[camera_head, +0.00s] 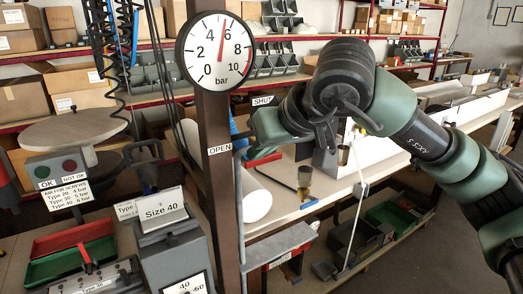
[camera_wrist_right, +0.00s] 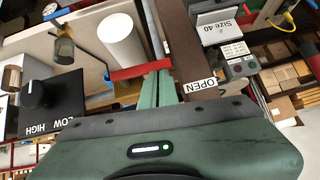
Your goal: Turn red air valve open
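The red air valve lever (camera_head: 262,160) sits beside the brown post, right of the OPEN label (camera_head: 219,149) and below the SHUT label (camera_head: 263,100). In the right wrist view the red lever (camera_wrist_right: 138,71) lies across the ends of my fingers, its right end near the post. My right gripper (camera_wrist_right: 158,78) has its two green fingers close together, with their tips at the lever; no clear grip around it shows. In the head view my right arm hides much of this gripper. The round gauge (camera_head: 215,51) has its red needle near 6 bar. My left gripper is not in view.
The brown post (camera_head: 220,190) stands close to my right gripper. A black LOW/HIGH knob box (camera_wrist_right: 42,100) shows in the wrist view. A Size 40 holder (camera_head: 165,215) stands front left.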

